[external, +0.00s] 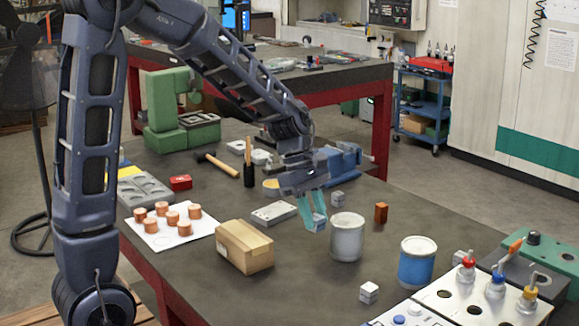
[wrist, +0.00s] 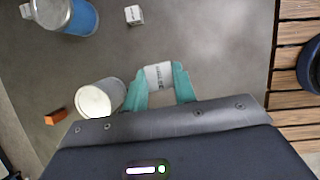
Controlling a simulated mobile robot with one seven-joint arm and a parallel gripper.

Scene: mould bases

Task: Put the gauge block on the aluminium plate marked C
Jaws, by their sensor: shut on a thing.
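My gripper (external: 314,212) has teal fingers and is shut on a small whitish block with dark lettering, which I take as the gauge block (wrist: 159,77). In the wrist view the block sits between the two fingertips (wrist: 160,84). In the external view the block (external: 316,225) shows low between the fingers, above the dark table, left of the grey can. A flat light-metal plate (external: 273,213) lies just left of my gripper. I cannot read a letter C on it or on any other plate.
A grey can (external: 347,240) stands close right of my gripper, a blue can (external: 417,265) beyond it. A cardboard box (external: 245,246) is at front left, an orange block (external: 381,213) behind. Small pale cubes (external: 369,292) stand about. A white sheet (external: 172,240) holds copper cylinders.

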